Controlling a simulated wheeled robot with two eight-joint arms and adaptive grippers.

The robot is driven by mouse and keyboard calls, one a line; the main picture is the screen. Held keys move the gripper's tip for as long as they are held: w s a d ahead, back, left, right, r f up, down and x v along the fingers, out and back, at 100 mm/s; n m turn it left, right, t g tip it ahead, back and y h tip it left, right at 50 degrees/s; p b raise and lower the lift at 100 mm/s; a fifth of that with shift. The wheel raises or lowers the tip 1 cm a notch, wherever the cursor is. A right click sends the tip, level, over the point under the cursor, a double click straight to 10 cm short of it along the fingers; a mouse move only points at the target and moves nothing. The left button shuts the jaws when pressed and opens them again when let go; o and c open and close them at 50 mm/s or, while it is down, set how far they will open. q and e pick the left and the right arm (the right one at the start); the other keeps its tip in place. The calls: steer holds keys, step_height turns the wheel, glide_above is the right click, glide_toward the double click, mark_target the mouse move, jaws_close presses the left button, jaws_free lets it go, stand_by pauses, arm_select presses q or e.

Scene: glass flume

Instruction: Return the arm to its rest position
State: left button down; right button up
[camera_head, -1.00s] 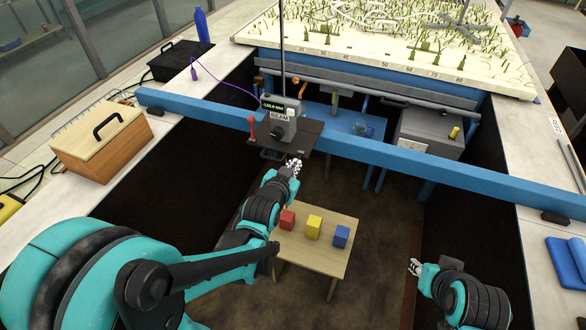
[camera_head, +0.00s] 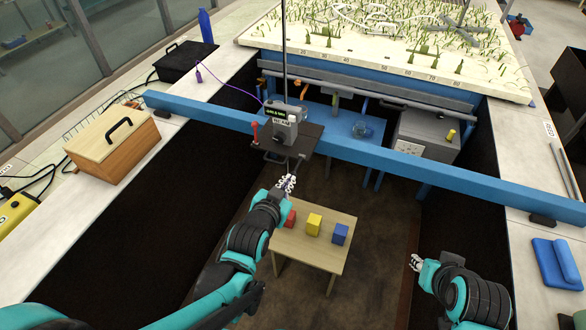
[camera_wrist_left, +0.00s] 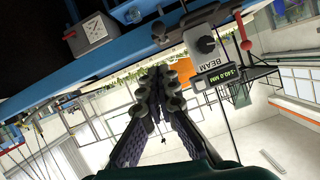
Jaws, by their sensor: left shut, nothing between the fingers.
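My left gripper (camera_head: 287,183) is shut and empty in the head view. It is in front of and below the grey instrument box (camera_head: 286,122) on the blue beam, above the back left of the small wooden table. In the left wrist view the fingers of my left gripper (camera_wrist_left: 160,92) point up the picture, close together with nothing between them. The instrument box, labelled BEAM (camera_wrist_left: 205,58), shows to their right. My right gripper (camera_head: 417,263) is at the right of the head view, apart from the table; its fingers are too small to read.
A blue beam (camera_head: 440,178) spans the flume. A wooden box (camera_head: 110,145) stands on the left ledge. Dark floor lies open right of the table.

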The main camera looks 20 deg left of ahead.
arm_select(q)
steer(key=shift+s, duration=0.3)
steer(key=shift+f, duration=0.1)
steer(key=s+f+n+g+b, duration=0.1)
steer(key=s+f+g+b, duration=0.2)
steer(key=s, duration=0.2)
steer(key=s+d+f+n+g+b, duration=0.1)
steer(key=s+f+g+b, duration=0.2)
steer(key=s, duration=0.3)
steer(key=shift+g, duration=0.3)
